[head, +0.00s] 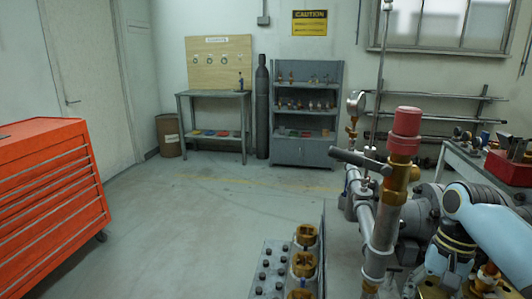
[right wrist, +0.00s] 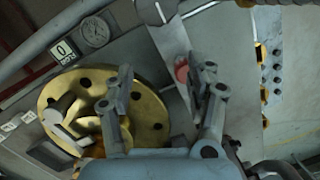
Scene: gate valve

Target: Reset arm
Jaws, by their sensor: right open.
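My right gripper (right wrist: 160,70) is open in the right wrist view, with nothing between its fingers. A brass round wheel or flange with holes (right wrist: 150,112) lies to the left, partly behind its left finger; I cannot tell whether they touch. In the head view my light-blue right arm is at the lower right beside the valve pipework, and its fingers are not clearly seen. The pipework has a red-topped brass fitting (head: 405,135) and grey pipe (head: 385,222). My left gripper is not in view.
A dial gauge (head: 355,103) stands on the pipework. Brass fittings (head: 304,264) sit on a block at the bottom centre. A red tool cabinet (head: 50,190) is at left. A bench (head: 213,95) and shelf (head: 303,150) stand at the back. The middle floor is clear.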

